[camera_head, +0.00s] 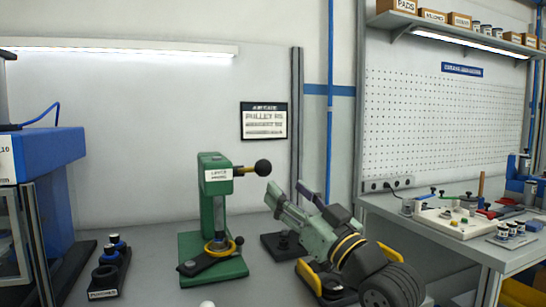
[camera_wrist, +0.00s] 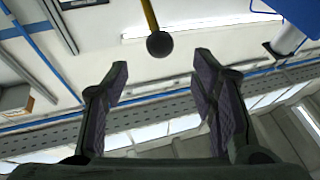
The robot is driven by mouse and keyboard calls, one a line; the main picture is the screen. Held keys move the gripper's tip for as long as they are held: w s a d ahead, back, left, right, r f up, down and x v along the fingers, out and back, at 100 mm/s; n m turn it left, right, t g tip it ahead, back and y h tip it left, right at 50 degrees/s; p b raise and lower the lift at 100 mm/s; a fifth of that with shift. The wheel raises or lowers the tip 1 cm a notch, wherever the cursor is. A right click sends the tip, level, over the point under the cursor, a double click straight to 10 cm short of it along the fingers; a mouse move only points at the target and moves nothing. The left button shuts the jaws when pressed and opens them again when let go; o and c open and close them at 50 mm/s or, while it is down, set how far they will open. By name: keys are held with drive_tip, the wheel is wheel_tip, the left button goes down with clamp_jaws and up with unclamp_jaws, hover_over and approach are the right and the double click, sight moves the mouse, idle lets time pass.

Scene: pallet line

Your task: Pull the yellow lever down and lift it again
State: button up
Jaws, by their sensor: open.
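The yellow lever (camera_head: 245,170) sticks out to the right, about level, from the top of a green press (camera_head: 214,195) on the grey table. It ends in a black ball knob (camera_head: 263,167). My gripper (camera_head: 288,192) is open and empty, just right of and slightly below the knob, with its fingers pointing up and left. In the wrist view the yellow lever (camera_wrist: 150,14) comes down from the top edge. Its knob (camera_wrist: 159,44) appears just beyond and between the open fingertips (camera_wrist: 161,65), apart from both. A yellow ring (camera_head: 232,247) sits at the press base.
A black holder with punches (camera_head: 109,268) stands left of the press, beside a blue machine (camera_head: 45,152). A dark base (camera_head: 284,245) lies behind my gripper. A framed sign (camera_head: 264,121) hangs on the wall. A cluttered workbench (camera_head: 450,240) stands at right. The space above the knob is clear.

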sight(268, 172)
drive_tip(key=p+x, duration=0.3)
drive_tip(key=x, duration=0.7)
drive_tip(key=shift+w+a+r, duration=0.1)
drive_tip(key=shift+w, duration=0.1)
drive_tip(key=shift+c, duration=0.6)
clamp_jaws()
